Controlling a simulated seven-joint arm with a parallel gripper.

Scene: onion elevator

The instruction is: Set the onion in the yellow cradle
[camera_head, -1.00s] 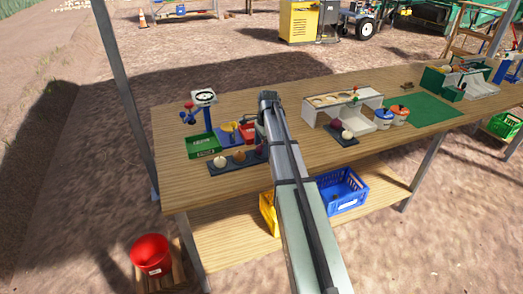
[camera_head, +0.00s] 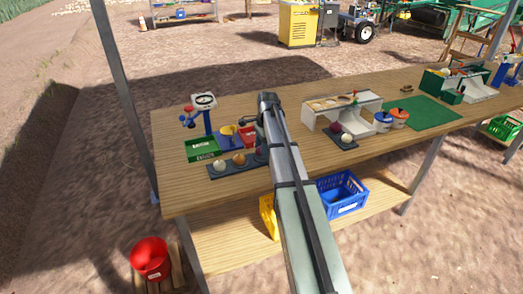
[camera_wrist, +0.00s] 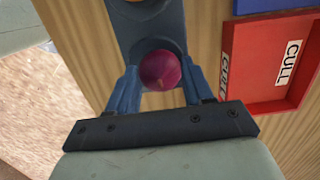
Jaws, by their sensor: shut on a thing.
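A red-purple onion (camera_wrist: 160,70) sits between the blue fingers of my gripper (camera_wrist: 160,77) in the wrist view. My gripper is shut on it, at the end of a dark tray (camera_wrist: 152,22). I cannot tell whether the onion still touches the tray. In the head view the tray (camera_head: 228,170) also carries a white onion (camera_head: 220,165) and a brown onion (camera_head: 239,159); my arm largely hides my gripper there. A small yellow part (camera_head: 227,130), which seems to be the cradle, stands behind the tray beside a blue stand.
A red CULL bin (camera_wrist: 268,65) lies right of the tray in the wrist view. A white sorting rack (camera_head: 312,117) and a second small tray with onions stand to the right.

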